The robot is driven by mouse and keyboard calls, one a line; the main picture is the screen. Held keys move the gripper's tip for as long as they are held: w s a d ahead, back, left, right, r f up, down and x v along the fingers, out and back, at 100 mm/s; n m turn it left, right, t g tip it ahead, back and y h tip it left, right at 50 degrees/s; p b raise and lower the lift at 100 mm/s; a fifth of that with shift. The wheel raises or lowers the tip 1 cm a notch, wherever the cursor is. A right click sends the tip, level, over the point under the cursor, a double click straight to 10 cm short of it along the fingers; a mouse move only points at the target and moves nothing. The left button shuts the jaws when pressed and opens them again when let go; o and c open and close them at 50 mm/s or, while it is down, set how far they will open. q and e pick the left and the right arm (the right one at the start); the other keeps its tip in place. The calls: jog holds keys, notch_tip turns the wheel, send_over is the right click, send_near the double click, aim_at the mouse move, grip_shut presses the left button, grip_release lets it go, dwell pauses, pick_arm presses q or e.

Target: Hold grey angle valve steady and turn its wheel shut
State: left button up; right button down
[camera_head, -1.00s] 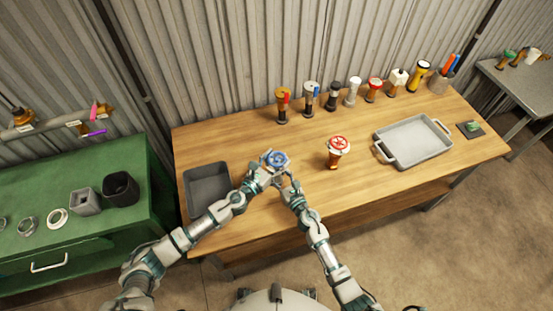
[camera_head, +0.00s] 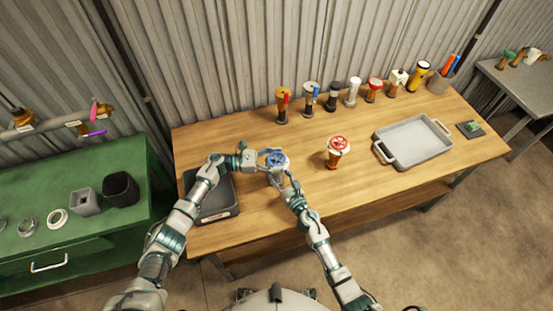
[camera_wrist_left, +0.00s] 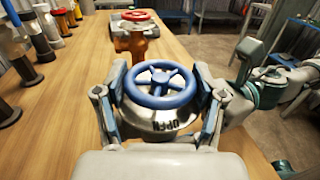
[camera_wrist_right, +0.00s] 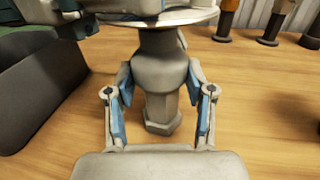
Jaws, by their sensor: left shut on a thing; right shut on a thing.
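The grey angle valve stands upright on the wooden table, its grey body (camera_wrist_right: 162,85) showing in the right wrist view. Its blue wheel (camera_head: 277,158) is on top and also shows in the left wrist view (camera_wrist_left: 160,88), above a metal collar marked OPEN (camera_wrist_left: 160,121). My left gripper (camera_head: 264,159) comes in level from the left, its fingers shut on either side of the wheel and collar. My right gripper (camera_wrist_right: 162,95) is low at the front, its fingers shut around the valve body. The body is mostly hidden in the head view.
A valve with a red wheel (camera_head: 338,150) stands just to the right. A grey tray (camera_head: 412,142) lies further right. Several valves and a yellow torch (camera_head: 417,76) line the back edge. A dark bin (camera_head: 214,196) lies under my left arm.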

pick_arm(q)
jog(key=shift+w+a+f+m+g, duration=0.1)
jog(key=shift+m+g, duration=0.3)
jog(key=shift+g, duration=0.25)
jog(key=shift+w+a+m+g, duration=0.1)
jog(key=shift+m+g, duration=0.3)
jog(key=shift+g, duration=0.55)
jog(key=o, duration=1)
jog(key=shift+o, duration=0.7)
jog(key=shift+s+d, duration=0.1)
jog(key=shift+s, duration=0.05)
jog(key=w+a, duration=0.1)
jog(key=a, duration=1.1)
jog(key=shift+w, duration=0.15)
jog(key=shift+f, duration=0.1)
